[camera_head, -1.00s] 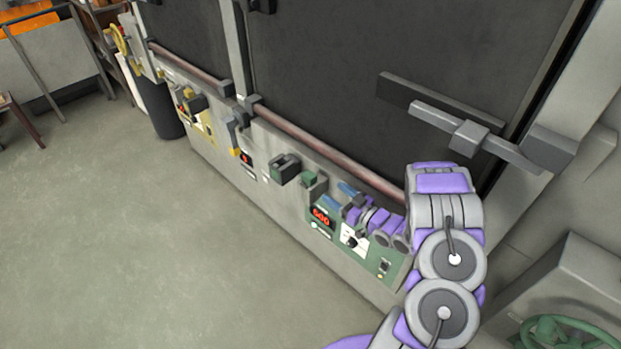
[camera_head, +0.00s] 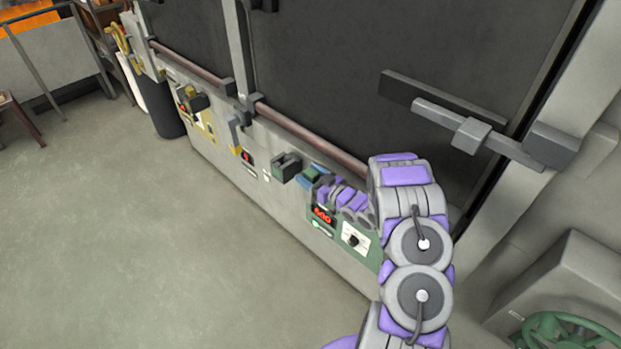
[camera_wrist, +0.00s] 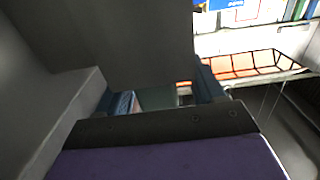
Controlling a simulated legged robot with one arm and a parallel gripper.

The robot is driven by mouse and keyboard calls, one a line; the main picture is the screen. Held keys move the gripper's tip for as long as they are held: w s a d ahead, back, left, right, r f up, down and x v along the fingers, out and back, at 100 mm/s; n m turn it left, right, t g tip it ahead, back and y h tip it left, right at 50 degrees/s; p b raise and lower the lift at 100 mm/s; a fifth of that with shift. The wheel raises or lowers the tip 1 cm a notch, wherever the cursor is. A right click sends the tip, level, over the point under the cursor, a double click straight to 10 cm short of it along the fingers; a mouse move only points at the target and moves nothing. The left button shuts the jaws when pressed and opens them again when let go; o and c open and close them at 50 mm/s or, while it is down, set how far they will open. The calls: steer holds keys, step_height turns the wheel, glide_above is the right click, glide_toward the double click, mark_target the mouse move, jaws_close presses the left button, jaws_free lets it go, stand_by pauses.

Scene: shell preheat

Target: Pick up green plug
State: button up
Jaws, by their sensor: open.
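The green plug (camera_head: 310,174) sits at the top edge of the green control panel (camera_head: 345,245) on the furnace front. My gripper (camera_head: 313,177) is at the plug, with its blue fingers on either side of it. In the wrist view, a dull green surface (camera_wrist: 158,98) shows between the two open blue fingers (camera_wrist: 165,96). The gripper is open. I cannot tell whether either finger touches the plug. My wrist hides part of the plug and the panel's upper edge.
A dark grey block (camera_head: 286,166) stands close left of the plug. A reddish rail (camera_head: 310,138) runs just above it, along the dark doors. A grey door latch (camera_head: 470,130) is at upper right. The floor (camera_head: 150,260) at left is clear.

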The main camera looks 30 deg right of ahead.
steer(key=shift+d, duration=0.15)
steer(key=shift+c, duration=0.4)
steer(key=shift+d, duration=0.15)
steer(key=shift+c, duration=1.4)
steer(key=c, duration=0.7)
steer(key=shift+r, duration=0.15)
steer(key=shift+c, duration=0.2)
